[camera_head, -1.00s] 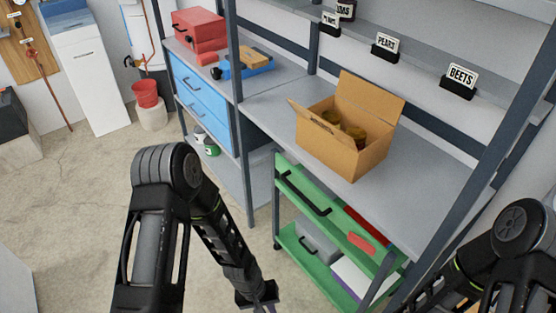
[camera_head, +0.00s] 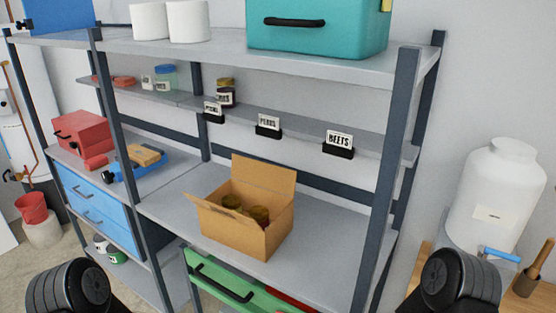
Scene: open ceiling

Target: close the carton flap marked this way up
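An open cardboard carton (camera_head: 262,240) stands on the grey middle shelf (camera_head: 325,232) of a metal rack. Its back flap (camera_head: 264,182) stands up, and a flap on its left side (camera_head: 207,214) slants outward. Jars (camera_head: 259,214) with dark golden lids sit inside. I cannot make out any "this way up" marking on the flaps. Only upper parts of my two arms show at the bottom left and bottom right corners. Both grippers are out of the picture.
Label holders, including BEETS (camera_head: 338,145), line the narrow shelf above the carton. Rack posts (camera_head: 385,185) stand on both sides. The shelf right of the carton is bare.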

